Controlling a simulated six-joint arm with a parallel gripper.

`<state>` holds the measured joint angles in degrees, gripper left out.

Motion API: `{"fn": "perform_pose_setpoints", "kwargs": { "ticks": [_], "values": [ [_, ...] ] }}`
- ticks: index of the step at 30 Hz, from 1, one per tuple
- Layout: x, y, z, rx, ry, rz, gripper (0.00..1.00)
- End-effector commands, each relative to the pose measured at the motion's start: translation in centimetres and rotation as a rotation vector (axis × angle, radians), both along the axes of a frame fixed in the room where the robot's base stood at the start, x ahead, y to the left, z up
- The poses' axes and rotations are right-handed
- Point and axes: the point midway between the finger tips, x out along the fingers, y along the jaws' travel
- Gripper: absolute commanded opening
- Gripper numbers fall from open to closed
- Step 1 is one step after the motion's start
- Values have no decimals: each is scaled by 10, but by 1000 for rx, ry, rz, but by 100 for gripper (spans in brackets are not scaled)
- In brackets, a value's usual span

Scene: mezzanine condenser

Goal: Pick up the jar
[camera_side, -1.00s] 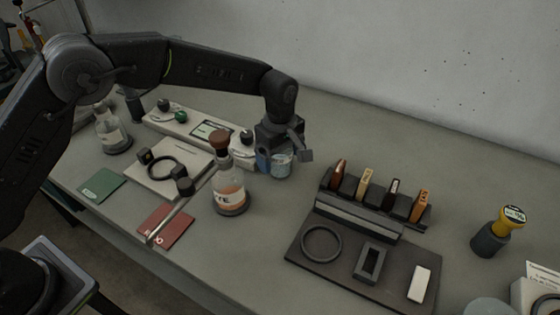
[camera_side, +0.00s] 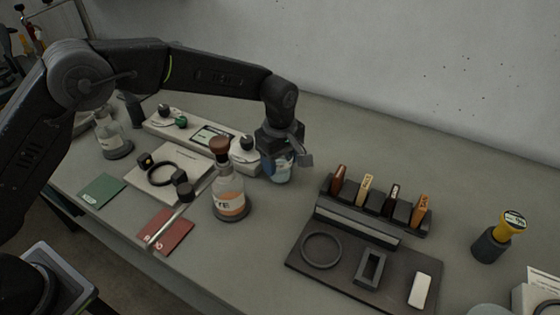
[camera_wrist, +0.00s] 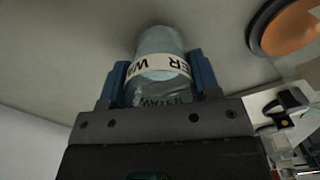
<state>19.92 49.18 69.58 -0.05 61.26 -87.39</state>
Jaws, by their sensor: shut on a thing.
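The jar (camera_side: 281,173) is a small clear vessel with a pale blue-grey tint. In the wrist view the jar (camera_wrist: 160,46) has a white band with black letters, partly readable as "WATER". My gripper (camera_side: 276,163) is shut on the jar from above. In the wrist view the blue fingers of my gripper (camera_wrist: 160,80) press on either side of it. The jar is upright in the side view, and its upper part is hidden by my gripper. I cannot tell whether its base touches the bench.
A brown-stoppered flask (camera_side: 230,200) with orange liquid stands left and in front of the jar. A long instrument with a screen (camera_side: 210,137) lies behind to the left. A rack with several upright pieces (camera_side: 375,205) and a dark tray (camera_side: 325,273) are to the right.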

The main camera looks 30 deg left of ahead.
Motion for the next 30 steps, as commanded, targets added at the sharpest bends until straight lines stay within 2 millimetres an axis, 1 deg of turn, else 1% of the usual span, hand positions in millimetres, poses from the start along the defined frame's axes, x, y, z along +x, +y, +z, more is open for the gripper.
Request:
{"fn": "perform_pose_setpoints", "kwargs": {
  "ticks": [8, 16, 18, 30],
  "values": [
    [1, 0, 14, -2, -4, 0, 32],
    [1, 0, 42, -1, -4, 1, 32],
    [0, 10, 46, 0, -2, 4, 32],
    [-5, 56, 73, 0, -2, 3, 32]
  ]
}}
